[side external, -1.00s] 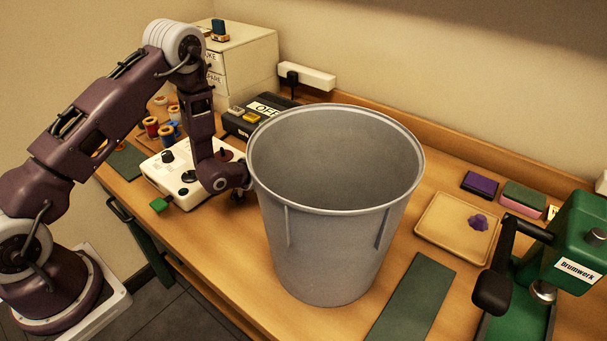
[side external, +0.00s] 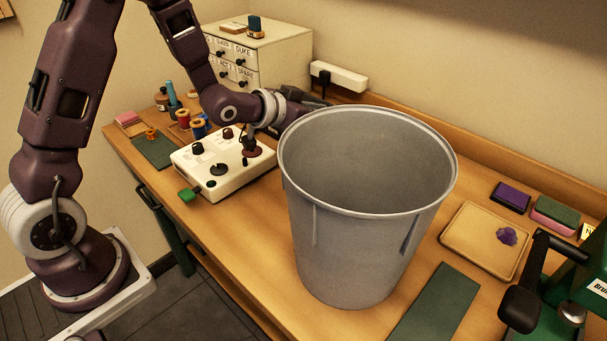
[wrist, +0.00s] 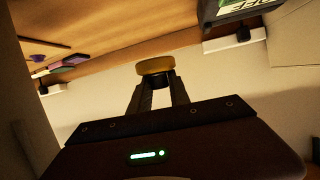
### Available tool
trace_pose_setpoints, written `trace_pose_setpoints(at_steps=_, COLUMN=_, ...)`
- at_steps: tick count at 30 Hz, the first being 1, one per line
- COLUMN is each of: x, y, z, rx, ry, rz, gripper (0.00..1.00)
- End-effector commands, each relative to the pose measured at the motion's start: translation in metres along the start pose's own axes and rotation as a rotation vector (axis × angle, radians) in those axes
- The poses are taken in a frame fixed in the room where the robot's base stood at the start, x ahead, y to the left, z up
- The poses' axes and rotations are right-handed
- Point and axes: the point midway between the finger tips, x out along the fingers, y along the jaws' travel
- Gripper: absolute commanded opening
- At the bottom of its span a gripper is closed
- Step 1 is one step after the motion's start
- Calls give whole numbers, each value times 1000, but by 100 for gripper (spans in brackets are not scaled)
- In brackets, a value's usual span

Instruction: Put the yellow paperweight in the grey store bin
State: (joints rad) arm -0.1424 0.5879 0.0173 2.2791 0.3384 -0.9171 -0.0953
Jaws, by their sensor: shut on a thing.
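The grey store bin (side external: 350,255) is a large, tall, open-topped bin standing upright in the middle of the bench. Its lower inside is hidden by its front wall. In the wrist view my gripper (wrist: 157,90) is shut on the yellow paperweight (wrist: 155,66), a short round piece held at the fingertips. In the side view my gripper (side external: 298,97) lies nearly level at the bin's back left rim, outside the opening as far as I can tell. The paperweight cannot be made out there.
A white control box (side external: 225,165) stands left of the bin, with spools (side external: 183,118) beyond it. A drawer cabinet (side external: 260,55) and a power strip (side external: 340,75) are behind. A tray (side external: 465,245) with a purple lump and a green press (side external: 585,260) are right.

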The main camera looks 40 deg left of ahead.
Motion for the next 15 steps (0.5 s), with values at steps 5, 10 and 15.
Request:
trace_pose_setpoints(at_steps=5, x=-47, y=-19, z=-34, rx=-45, ry=6, rz=-96, gripper=0)
trace_pose_setpoints(at_steps=10, x=-71, y=-28, z=-28, rx=-21, ry=6, rz=-68, gripper=0)
trace_pose_setpoints(at_steps=15, x=-101, y=-22, z=-5, rx=37, ry=6, rz=77, gripper=0)
